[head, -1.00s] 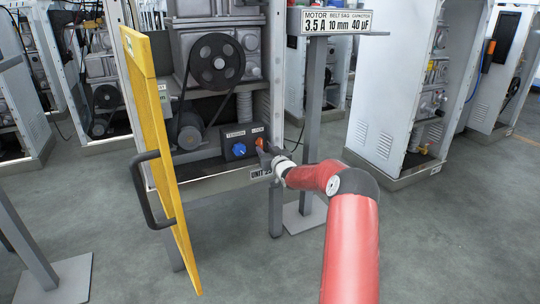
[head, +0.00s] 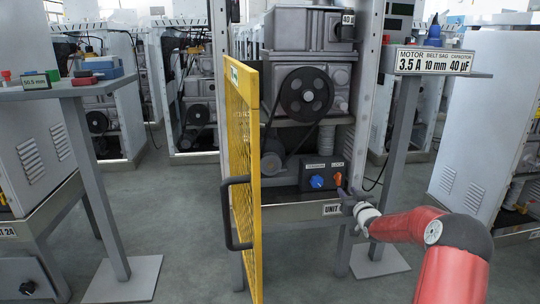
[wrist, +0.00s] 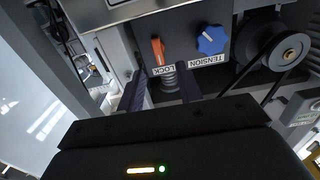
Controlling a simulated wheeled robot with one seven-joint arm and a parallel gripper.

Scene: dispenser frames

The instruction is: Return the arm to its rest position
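My gripper (head: 352,197) is in front of the lower right corner of the open machine cabinet, just below and right of the orange lock knob (head: 338,180). It is open and empty; in the wrist view its two dark fingers (wrist: 161,92) stand apart. The lock knob also shows beyond them in the wrist view (wrist: 158,50), apart from the fingers, beside the blue tension knob (wrist: 211,40). My red arm (head: 450,245) reaches in from the lower right of the head view.
The yellow mesh door (head: 243,170) stands open at the cabinet's left, its black handle (head: 228,212) sticking out. A post-mounted stand with a label sign (head: 434,61) is at the right. A table (head: 70,88) with small items stands left. Grey floor between is clear.

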